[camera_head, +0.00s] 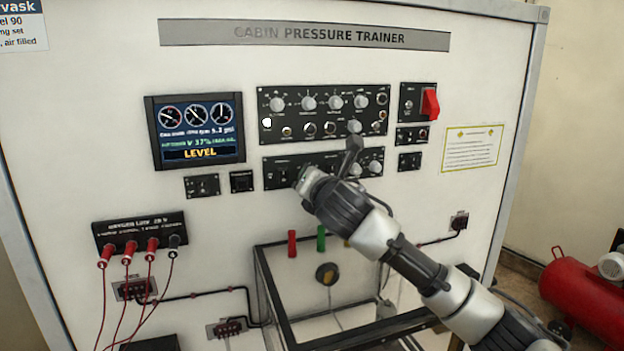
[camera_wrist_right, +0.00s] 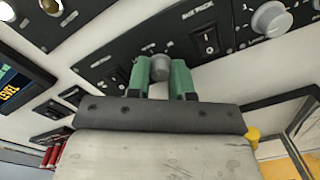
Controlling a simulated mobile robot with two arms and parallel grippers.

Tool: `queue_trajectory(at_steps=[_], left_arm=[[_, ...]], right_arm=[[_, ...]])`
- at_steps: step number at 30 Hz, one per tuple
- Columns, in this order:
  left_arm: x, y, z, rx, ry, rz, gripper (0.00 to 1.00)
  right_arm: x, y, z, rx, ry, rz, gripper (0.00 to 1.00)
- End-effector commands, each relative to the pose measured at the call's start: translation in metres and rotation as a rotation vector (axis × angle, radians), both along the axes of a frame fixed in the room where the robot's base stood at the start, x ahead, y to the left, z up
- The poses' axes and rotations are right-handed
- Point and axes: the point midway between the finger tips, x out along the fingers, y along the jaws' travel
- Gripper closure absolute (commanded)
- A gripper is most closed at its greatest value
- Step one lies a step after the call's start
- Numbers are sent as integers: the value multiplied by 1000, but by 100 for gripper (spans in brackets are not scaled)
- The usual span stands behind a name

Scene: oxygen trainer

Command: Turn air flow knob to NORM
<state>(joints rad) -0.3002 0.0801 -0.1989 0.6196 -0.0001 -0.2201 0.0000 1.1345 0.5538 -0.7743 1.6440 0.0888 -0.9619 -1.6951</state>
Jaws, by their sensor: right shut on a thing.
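My right gripper (camera_head: 318,178) is at the lower black control panel (camera_head: 270,172) of the cabin pressure trainer. In the right wrist view its two green fingers (camera_wrist_right: 160,74) are shut on a small round grey knob (camera_wrist_right: 160,65), one finger on each side. My gripper hides this knob in the head view. The panel lettering is too blurred to read, so I cannot tell the knob's setting. A black rocker switch (camera_wrist_right: 207,41) and a larger grey knob (camera_wrist_right: 270,19) sit to its right in the wrist view. My left gripper is not in view.
An upper black panel (camera_head: 318,88) with several knobs lies above my gripper. A display (camera_head: 196,130) reading LEVEL is to its left, and a red switch cover (camera_head: 430,103) is to the upper right. Red plugs (camera_head: 129,250) with hanging leads are at lower left.

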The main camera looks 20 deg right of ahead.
Motion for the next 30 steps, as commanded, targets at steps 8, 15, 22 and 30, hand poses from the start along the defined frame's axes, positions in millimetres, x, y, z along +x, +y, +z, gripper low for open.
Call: queue_trajectory(at_steps=[8,15,22,30], left_arm=[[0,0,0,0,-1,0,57],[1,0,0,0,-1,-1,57],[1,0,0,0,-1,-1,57],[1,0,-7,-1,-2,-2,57]], right_arm=[[0,0,-1,10,4,0,100],[0,0,-1,8,4,0,68],[0,0,-1,8,1,0,53],[-9,-1,-2,8,-1,-1,53]])
